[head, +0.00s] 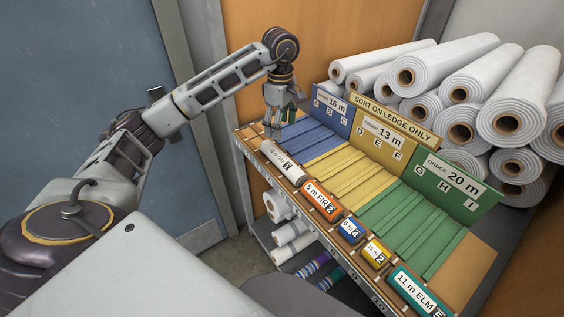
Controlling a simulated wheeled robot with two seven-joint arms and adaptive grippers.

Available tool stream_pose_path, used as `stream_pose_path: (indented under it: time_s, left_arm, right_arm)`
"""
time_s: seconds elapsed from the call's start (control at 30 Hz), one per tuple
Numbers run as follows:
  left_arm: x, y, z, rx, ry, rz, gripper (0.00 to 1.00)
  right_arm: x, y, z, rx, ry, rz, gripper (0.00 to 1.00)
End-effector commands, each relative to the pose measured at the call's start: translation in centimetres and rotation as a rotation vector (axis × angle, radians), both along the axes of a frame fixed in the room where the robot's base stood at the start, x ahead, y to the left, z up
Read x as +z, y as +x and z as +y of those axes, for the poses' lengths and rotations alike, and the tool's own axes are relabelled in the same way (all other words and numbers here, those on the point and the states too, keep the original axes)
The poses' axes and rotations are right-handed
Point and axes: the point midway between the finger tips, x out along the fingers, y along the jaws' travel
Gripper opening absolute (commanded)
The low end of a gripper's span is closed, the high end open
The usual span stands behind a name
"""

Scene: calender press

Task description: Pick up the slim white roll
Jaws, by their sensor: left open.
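The slim white roll (285,162) lies at the left end of the front ledge, with small dark print and a brown band at its lower right end. My left gripper (277,128) points down just behind and above the roll's left end. Its fingers are open, with nothing seen between them. Whether the fingertips touch the ledge or the roll cannot be told. My right gripper does not show.
Along the ledge lie an orange roll (319,197), a blue roll (350,229), a yellow roll (376,253) and a teal roll (416,290). Behind are blue, yellow and green slotted lanes with sign boards (392,132). Large white rolls (455,67) are stacked at the back right.

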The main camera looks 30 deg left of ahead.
Motion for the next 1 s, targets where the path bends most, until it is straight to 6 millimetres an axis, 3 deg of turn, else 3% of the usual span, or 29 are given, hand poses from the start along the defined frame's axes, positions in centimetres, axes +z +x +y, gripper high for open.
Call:
stream_pose_path:
  time_s: [0.4,1.0]
  left_arm:
    - [0.0,0.03,-0.02,-0.393,-0.001,-0.001,0.71]
    - [-0.23,0.02,-0.01,-0.455,-0.002,0.0,0.71]
  right_arm:
    - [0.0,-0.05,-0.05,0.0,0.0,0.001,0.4]
    - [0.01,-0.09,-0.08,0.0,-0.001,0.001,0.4]
